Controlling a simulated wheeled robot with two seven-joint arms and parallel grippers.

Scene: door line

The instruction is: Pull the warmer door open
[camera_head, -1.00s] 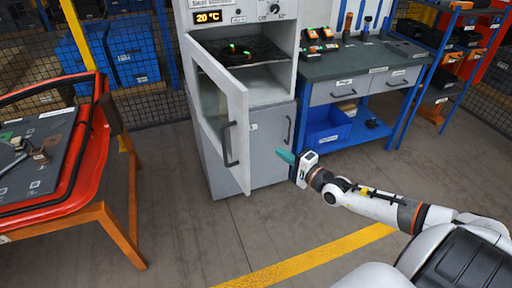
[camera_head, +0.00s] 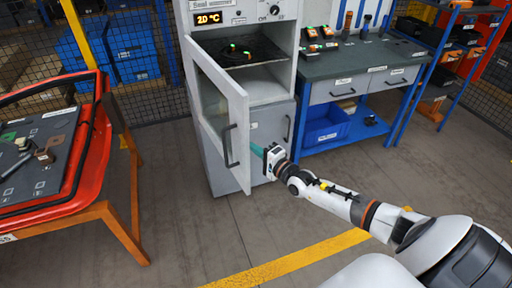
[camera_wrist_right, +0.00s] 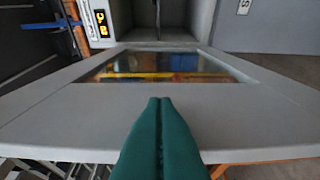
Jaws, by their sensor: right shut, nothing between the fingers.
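The warmer (camera_head: 243,64) is a grey cabinet with a 20 °C display. Its windowed door (camera_head: 239,128) is hinged on the left and stands partly open, with a dark bar handle (camera_head: 227,146) on its outer face. Inside is a dark rack (camera_head: 248,52) with small green and orange items. My right gripper (camera_head: 256,150), with teal fingers, is shut and empty beside the door's free edge, on the inner side. In the right wrist view, the closed fingers (camera_wrist_right: 161,132) point at the door's grey frame (camera_wrist_right: 70,110); I cannot tell whether they touch it. My left gripper is not in view.
A lower cabinet door (camera_head: 266,130) is closed behind my gripper. A workbench (camera_head: 350,70) with a blue bin (camera_head: 325,125) stands to the right. An orange-framed stand (camera_head: 110,225) with a red frame is at the left. The floor in front is clear.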

